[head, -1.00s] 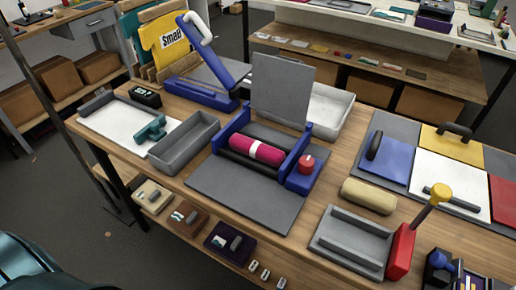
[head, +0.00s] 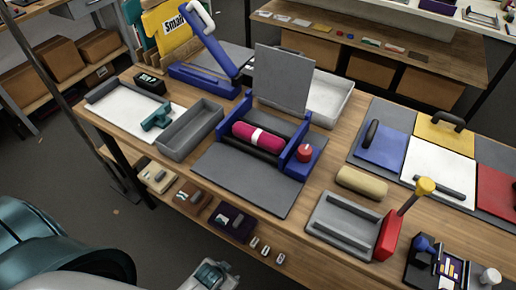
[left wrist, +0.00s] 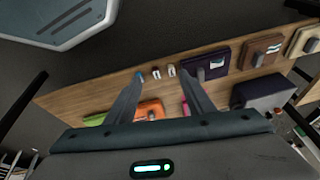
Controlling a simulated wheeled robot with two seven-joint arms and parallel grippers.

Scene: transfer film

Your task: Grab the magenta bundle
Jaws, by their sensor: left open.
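The magenta bundle (head: 244,132) is a roll with a white band around its middle. It lies across dark rollers in the blue-framed machine (head: 303,158) on the workbench, below a raised grey plate (head: 283,80). My left gripper (head: 212,272) is at the bottom edge of the head view, in front of the bench and well apart from the bundle. In the left wrist view its two fingers (left wrist: 162,84) are spread with nothing between them, and the lower shelf (left wrist: 110,92) shows beyond. A small magenta thing there is partly hidden by a finger. My right gripper is not in view.
A grey bin (head: 190,128) stands left of the machine. A tan roll (head: 361,183), a grey tray (head: 343,226) and a yellow-topped handle (head: 425,187) are on its right. A grey mat (head: 255,190) lies in front. Small boxes sit on the lower shelf.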

